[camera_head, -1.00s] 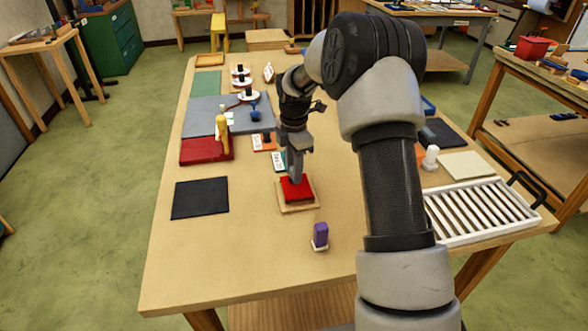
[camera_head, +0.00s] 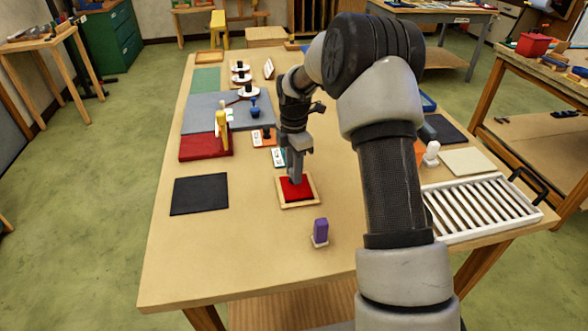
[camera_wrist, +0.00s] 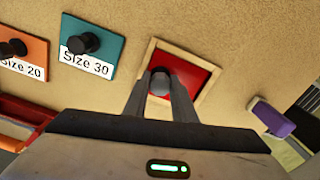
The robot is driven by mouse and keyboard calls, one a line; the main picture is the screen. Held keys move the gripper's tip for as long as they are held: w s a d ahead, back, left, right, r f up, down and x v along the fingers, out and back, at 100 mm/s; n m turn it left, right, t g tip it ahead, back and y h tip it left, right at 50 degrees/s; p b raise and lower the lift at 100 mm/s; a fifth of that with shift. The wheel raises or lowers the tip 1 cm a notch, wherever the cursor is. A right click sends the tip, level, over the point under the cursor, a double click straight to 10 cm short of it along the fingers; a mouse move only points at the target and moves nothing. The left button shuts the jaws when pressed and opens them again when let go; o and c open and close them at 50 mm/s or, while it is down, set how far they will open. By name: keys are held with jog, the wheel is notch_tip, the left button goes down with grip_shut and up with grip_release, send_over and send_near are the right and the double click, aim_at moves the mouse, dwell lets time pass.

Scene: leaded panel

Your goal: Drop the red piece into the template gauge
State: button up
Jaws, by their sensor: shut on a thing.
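The template gauge (camera_head: 301,204) is a square wooden frame on the table in the head view. It also shows in the wrist view (camera_wrist: 197,54). The red piece (camera_head: 305,187) is a flat square that sits within the gauge's rim, looking level. In the wrist view the red piece (camera_wrist: 190,66) fills most of the frame's opening. My gripper (camera_head: 295,178) is right above it. In the wrist view my gripper's fingers (camera_wrist: 160,88) are shut on the red piece's round dark knob (camera_wrist: 160,82). The fingers hide the near part of the piece and frame.
A teal Size 30 plate (camera_wrist: 91,45) and an orange Size 20 plate (camera_wrist: 22,52) lie beside the gauge. A purple-handled block (camera_head: 320,232) stands in front of it. A black mat (camera_head: 200,194) lies left, a white slatted rack (camera_head: 480,212) right. The front left table is clear.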

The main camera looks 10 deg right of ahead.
jog(key=o, duration=1.1)
notch_tip(320, 180, up, 17)
jog(key=shift+r+p, duration=0.2)
jog(key=shift+p, duration=0.4)
jog(key=s+r+m+t+p, duration=0.3)
jog(key=s+r+m, duration=0.7)
jog(key=s+r, duration=0.5)
jog(key=s+m+t, duration=0.1)
jog(key=s+m, duration=0.2)
jog(key=s, duration=0.3)
jog(key=s+f+m+p, duration=0.1)
jog(key=s+m, duration=0.3)
jog(key=s, duration=0.2)
jog(key=s+f+m+t+p, duration=0.1)
jog(key=s+m, duration=0.3)
jog(key=s, duration=0.2)
jog(key=shift+a+f+t, duration=0.1)
jog(key=shift+t, duration=0.2)
